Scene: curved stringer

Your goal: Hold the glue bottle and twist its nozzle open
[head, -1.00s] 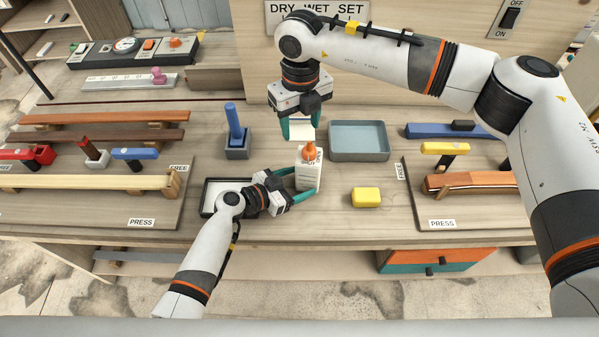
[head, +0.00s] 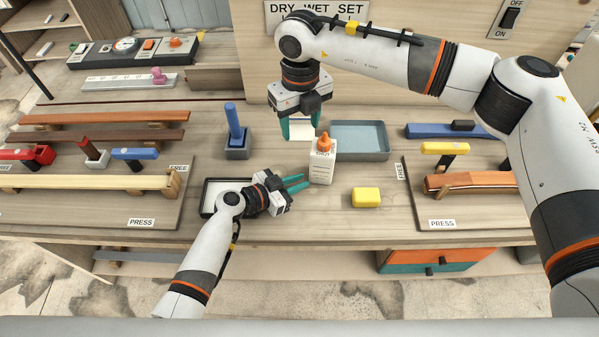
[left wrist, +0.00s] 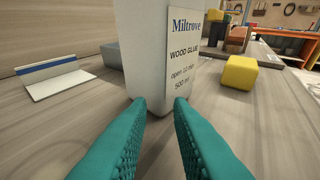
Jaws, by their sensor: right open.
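The white glue bottle (head: 322,166) with an orange nozzle (head: 323,143) stands upright on the bench. In the left wrist view the bottle (left wrist: 155,60) is just beyond my fingertips, its "Wood Glue" label facing right; its top is out of frame. My left gripper (head: 304,181) is low, to the left of the bottle. Its teal fingers (left wrist: 160,104) are partly closed with a gap between them and nothing in it. My right gripper (head: 299,135) points down, to the left of and behind the nozzle, open and empty.
A grey-blue tray (head: 359,155) lies behind the bottle and a yellow block (head: 366,197) to its right. A blue stick stands in a holder (head: 237,153) to the left. A black-rimmed tray (head: 208,186) is partly under my left arm. Press boards flank both sides.

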